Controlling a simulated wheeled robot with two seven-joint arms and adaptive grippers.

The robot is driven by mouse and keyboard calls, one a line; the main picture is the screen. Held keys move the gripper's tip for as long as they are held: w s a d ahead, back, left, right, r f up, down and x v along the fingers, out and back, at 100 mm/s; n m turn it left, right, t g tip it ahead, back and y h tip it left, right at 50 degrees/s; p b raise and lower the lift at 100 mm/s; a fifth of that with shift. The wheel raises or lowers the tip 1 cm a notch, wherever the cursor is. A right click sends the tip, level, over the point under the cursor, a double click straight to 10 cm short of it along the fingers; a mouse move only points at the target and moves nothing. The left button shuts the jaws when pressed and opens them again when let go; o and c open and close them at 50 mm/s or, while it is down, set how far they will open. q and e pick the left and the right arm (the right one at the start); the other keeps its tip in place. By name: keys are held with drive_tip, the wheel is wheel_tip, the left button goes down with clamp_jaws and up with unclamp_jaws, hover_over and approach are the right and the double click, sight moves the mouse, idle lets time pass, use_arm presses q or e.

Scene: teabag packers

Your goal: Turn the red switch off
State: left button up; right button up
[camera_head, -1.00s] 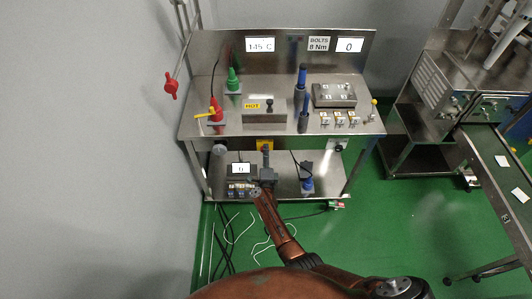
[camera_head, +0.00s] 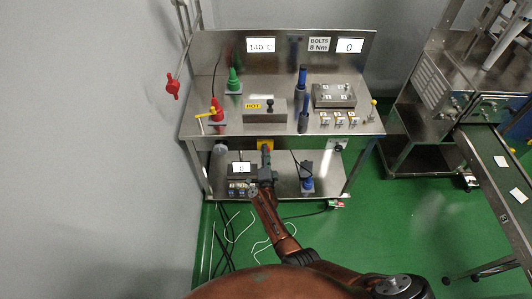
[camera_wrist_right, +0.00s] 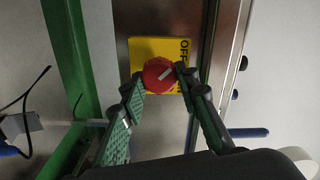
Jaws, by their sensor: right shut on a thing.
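The red switch (camera_wrist_right: 158,76) is a round knob with a white pointer line, on a yellow plate (camera_wrist_right: 150,49) marked OFF in the right wrist view. The line lies diagonally, its upper end toward the right side with the lettering. My right gripper (camera_wrist_right: 160,80) has its green-padded fingers shut on the knob, one tip on each side. In the head view my right gripper (camera_head: 266,158) reaches the yellow plate (camera_head: 265,145) on the front edge of the steel bench; it hides the knob there. My left gripper is not in view.
The lower shelf holds a small display (camera_head: 241,168). Loose cables lie on the green floor.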

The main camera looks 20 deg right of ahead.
drive_tip(key=shift+f, duration=0.1)
drive_tip(key=o, duration=1.2)
drive_tip(key=shift+c, duration=0.2)
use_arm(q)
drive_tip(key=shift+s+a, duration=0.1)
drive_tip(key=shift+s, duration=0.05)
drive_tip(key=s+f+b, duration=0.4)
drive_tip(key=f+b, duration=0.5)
use_arm(e)
drive_tip(key=s+a+m+p, duration=0.2)
drive_tip(key=s+m, duration=0.5)
drive_tip(key=m, duration=1.1)
use_arm(q)
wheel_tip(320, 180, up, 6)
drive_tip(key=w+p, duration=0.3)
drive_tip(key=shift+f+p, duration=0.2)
drive_tip(key=shift+p, duration=0.1)
use_arm(e)
drive_tip(key=s+f+n+g+y, duration=0.1)
drive_tip(key=s+f+n+y, duration=0.1)
drive_tip(key=s+f+n, duration=0.5)
drive_tip(key=s+d+f+n+g+y, duration=0.1)
drive_tip(key=s+f+n, duration=0.6)
drive_tip(key=f, duration=0.8)
drive_tip(key=shift+s+f+n+g+y, duration=0.4)
drive_tip(key=shift+n+g+y, duration=0.3)
drive_tip(key=shift+n, duration=0.4)
